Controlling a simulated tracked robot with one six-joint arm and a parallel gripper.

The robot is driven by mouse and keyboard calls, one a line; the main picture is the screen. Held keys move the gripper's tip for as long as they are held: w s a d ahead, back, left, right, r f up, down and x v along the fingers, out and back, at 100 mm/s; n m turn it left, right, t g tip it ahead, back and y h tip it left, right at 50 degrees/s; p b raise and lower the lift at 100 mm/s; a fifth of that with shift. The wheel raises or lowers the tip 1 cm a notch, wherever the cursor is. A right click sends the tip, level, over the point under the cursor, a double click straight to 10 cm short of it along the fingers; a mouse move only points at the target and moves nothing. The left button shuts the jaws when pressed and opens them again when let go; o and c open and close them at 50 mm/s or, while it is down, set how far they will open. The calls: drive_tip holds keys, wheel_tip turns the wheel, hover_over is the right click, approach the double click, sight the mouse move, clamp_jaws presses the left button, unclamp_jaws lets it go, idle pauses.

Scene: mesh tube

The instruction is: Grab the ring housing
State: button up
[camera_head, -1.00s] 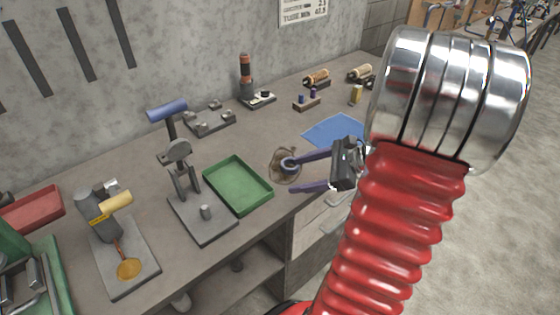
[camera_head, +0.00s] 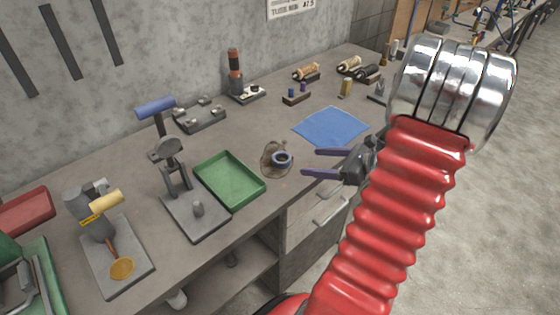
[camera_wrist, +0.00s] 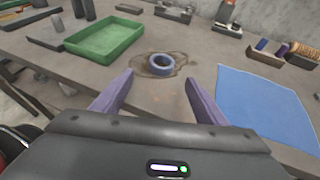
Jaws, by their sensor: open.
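The ring housing (camera_head: 282,159) is a small blue-grey ring lying flat on the workbench, on a brown stain. In the wrist view the ring housing (camera_wrist: 160,64) lies beyond my fingertips, roughly centred between them. My gripper (camera_head: 311,163) is open and empty, its two purple fingers apart. In the head view it is to the right of the ring, with a gap between. In the wrist view my gripper (camera_wrist: 157,82) points toward the ring without touching it.
A green tray (camera_head: 229,181) lies left of the ring, and a blue mat (camera_head: 331,127) lies to its right. A lever press (camera_head: 196,213) stands left of the tray. Several small fixtures line the back of the workbench (camera_head: 305,200). Bare bench surrounds the ring.

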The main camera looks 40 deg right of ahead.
approach(276, 158)
drive_tip(key=shift+s+a, duration=0.15)
drive_tip(key=shift+a, duration=0.2)
drive_tip(key=shift+w+f, duration=0.1)
drive_tip(key=shift+w, duration=0.15)
drive_tip(key=shift+x, duration=2.65)
drive_tip(key=shift+d, duration=0.2)
drive_tip(key=c, duration=1.4)
